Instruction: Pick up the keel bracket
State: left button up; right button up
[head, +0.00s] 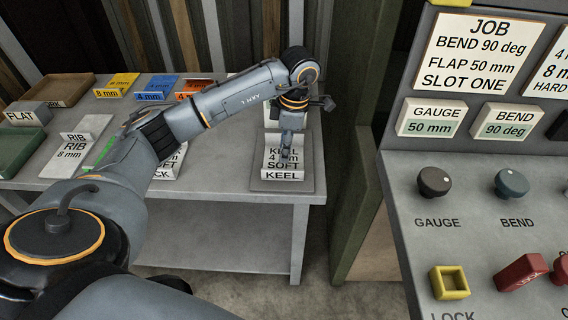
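The keel bracket (271,166) is a pale block lettered "KEEL 4 mm SOFT". It sits at the right end of the grey table, above a plate lettered "KEEL" (284,175) on a darker grey pad. My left arm reaches in from the left, across the table. My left gripper (288,150) points down at the bracket, and its fingers cover part of the lettering. The fingers look narrow and close together; whether they grip the bracket cannot be told. My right gripper is not in view.
Blocks with yellow (117,83), blue (158,86) and orange (196,87) labels stand along the table's back. A pale rib piece (70,152) lies at left. A control panel (470,240) with knobs and a red switch stands at right. A dark green post (352,150) separates it from the table.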

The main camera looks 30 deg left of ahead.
aim_at(283, 169)
pick_arm(q)
jog(key=f, duration=0.4)
jog(key=shift+a, duration=0.2)
jog(key=shift+f+p, duration=0.4)
jog(key=shift+p, duration=0.2)
notch_tip(283, 169, down, 4)
jog(key=shift+a+r+p, duration=0.15)
jog(key=shift+p, duration=0.6)
jog(key=shift+a+f, duration=0.1)
jog(key=shift+f, duration=0.35)
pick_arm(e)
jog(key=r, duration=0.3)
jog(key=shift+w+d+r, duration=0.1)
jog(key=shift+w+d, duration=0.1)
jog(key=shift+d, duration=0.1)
pick_arm(q)
jog(key=shift+c, duration=0.2)
grip_shut()
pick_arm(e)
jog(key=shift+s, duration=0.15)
pick_arm(q)
jog(key=shift+r, duration=0.1)
